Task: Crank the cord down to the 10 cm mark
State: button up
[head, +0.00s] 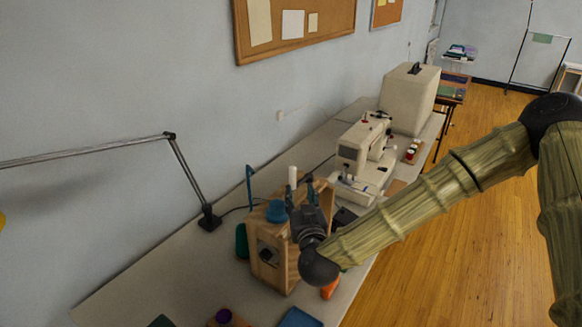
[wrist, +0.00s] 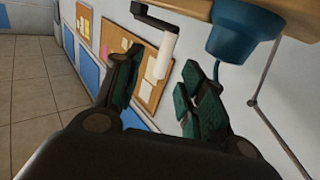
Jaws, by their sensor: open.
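A wooden box (head: 268,262) stands on the table, with a blue drum-like part (head: 275,211) at its top. The blue part (wrist: 240,30) also shows in the wrist view, beside a wooden edge. A dark crank arm (wrist: 154,17) carries a white handle (wrist: 163,54); the handle (head: 293,174) stands upright in the head view. My gripper (head: 301,186) is over the box. In the wrist view its fingers (wrist: 162,78) are open, one on each side of the handle, with no clear contact. I cannot make out the cord or a 10 cm mark; my arm hides part of the box.
A sewing machine (head: 362,158) and a cream case (head: 409,98) stand farther along the table. A lamp base (head: 209,219) is left of the box. A dark green item (head: 242,241), an orange item (head: 329,290) and a blue item (head: 300,318) are close to the box.

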aim_at(294, 177)
jog(key=shift+w+a+r+p, duration=0.25)
jog(key=shift+w+r+p, duration=0.2)
jog(key=shift+r+p, duration=0.05)
jog(key=shift+w+a+r+p, duration=0.25)
jog(key=shift+w+r+p, duration=0.2)
jog(key=shift+p, duration=0.05)
jog(key=w, duration=0.2)
jog(key=w+f+p, duration=0.1)
jog(key=w, duration=0.1)
jog(key=w+a, duration=0.1)
jog(key=w, duration=0.1)
jog(key=shift+w+f+p, duration=0.3)
jog(key=shift+p, duration=0.1)
jog(key=shift+w+d, duration=0.1)
jog(key=shift+w, duration=0.2)
jog(key=shift+s+r, duration=0.3)
jog(key=shift+r, duration=0.15)
jog(key=shift+w+f, duration=0.35)
jog(key=c, duration=0.3)
jog(key=shift+s+r, duration=0.2)
grip_shut()
jog(key=shift+o, duration=1.5)
grip_release()
jog(key=shift+w, duration=0.1)
